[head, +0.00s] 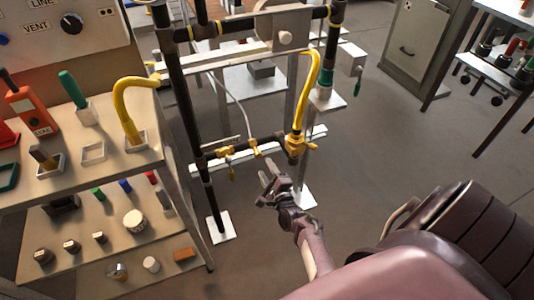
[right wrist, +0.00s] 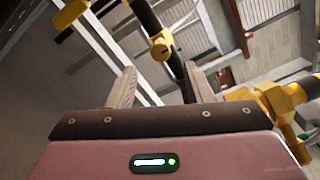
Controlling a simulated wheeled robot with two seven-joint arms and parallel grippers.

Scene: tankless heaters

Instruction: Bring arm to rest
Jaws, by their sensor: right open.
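My right gripper (head: 272,182) is in the middle of the head view, in front of the lower pipe of the rack. Its fingers are apart with nothing visible between them. In the right wrist view its two fingers (right wrist: 160,88) stand apart, with a dark pipe and a yellow fitting (right wrist: 162,48) seen beyond the gap. Another yellow valve (right wrist: 270,105) is close on the right side of that view. In the head view the yellow valve (head: 295,146) on the pipe rack is just above and right of the gripper; I cannot tell whether they touch. My left gripper is not in view.
The black pipe rack (head: 182,100) with yellow hoses stands ahead. A shelf unit (head: 105,175) with tools and small parts is on the left. A grey cabinet (head: 418,45) and another bench (head: 500,70) are at the upper right. Bare floor (head: 375,145) lies right of the rack.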

